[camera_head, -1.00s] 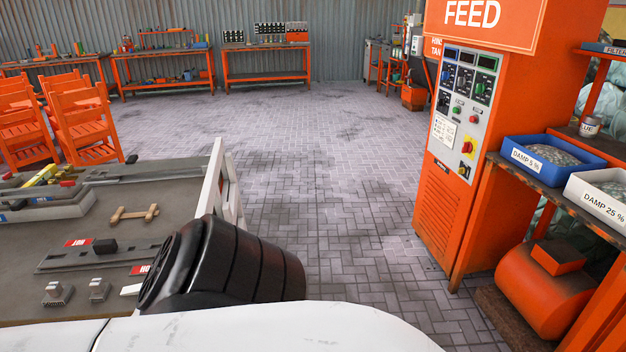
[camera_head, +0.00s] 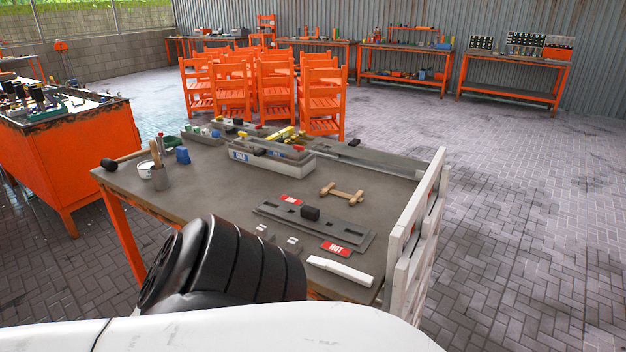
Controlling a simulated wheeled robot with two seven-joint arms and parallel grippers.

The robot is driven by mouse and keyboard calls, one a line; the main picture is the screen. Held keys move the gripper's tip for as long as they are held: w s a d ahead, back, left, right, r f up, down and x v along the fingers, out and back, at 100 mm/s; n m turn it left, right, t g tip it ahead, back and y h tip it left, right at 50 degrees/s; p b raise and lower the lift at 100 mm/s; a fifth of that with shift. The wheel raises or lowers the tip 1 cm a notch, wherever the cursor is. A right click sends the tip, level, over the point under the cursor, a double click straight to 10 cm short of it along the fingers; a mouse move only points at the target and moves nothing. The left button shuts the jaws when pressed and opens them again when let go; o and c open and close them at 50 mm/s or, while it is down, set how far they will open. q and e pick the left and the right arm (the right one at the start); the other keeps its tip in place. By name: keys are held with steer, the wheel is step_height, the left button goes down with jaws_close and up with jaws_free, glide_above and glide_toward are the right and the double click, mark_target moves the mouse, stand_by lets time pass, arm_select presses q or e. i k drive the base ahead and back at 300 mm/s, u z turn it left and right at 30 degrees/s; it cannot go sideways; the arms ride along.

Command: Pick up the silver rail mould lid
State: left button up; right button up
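A long flat grey metal piece (camera_head: 312,228) with slots and a black block on top lies on the near right part of the worktable (camera_head: 210,190). It looks like the rail mould or its lid; I cannot tell which. Another long silver-grey piece (camera_head: 378,164) lies along the table's far right edge. A wooden piece with two thick ends (camera_head: 343,195) lies between them. Neither of my grippers is in view. A black ribbed part of my own body and a white part fill the bottom and hide the table's near edge.
Red labels (camera_head: 335,248), a white bar (camera_head: 340,270) and small metal clamps lie near the front. A grey tray (camera_head: 270,163) stands behind. A white frame (camera_head: 415,225) rises at the table's right edge. Orange chairs (camera_head: 322,95) stand beyond; floor on the right is clear.

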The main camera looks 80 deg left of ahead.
mark_target(306, 216)
steer(key=u, duration=2.4)
